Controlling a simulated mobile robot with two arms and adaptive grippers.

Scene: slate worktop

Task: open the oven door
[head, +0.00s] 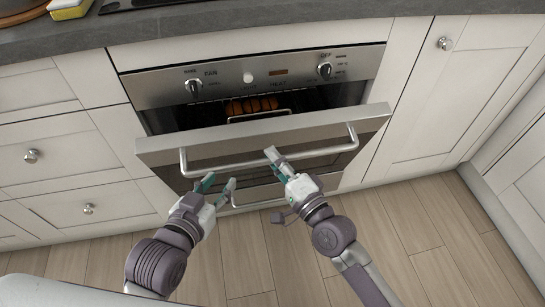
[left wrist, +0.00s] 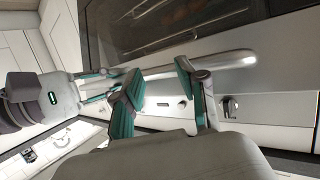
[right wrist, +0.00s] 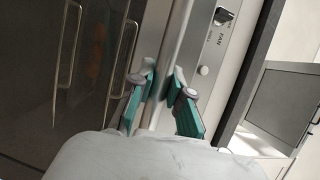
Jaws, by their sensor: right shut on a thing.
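The oven door (head: 255,136) is tilted forward, with a dark gap between its top edge and the control panel. Its metal handle (head: 215,167) runs across the front. My right gripper (head: 277,161) is shut on the handle, right of its middle. In the right wrist view its teal-padded fingers (right wrist: 163,84) sit on either side of the handle bar (right wrist: 188,30). My left gripper (head: 217,183) is below the handle toward its left part. In the left wrist view its fingers (left wrist: 160,88) are apart with nothing between them, close to the handle (left wrist: 235,62).
Orange-brown food (head: 251,105) lies inside the oven. The control panel (head: 255,78) has knobs above the gap. White drawers (head: 75,160) and a cupboard door (head: 430,100) flank the oven. A lower handle (head: 260,203) is beneath. The wooden floor (head: 420,240) in front is clear.

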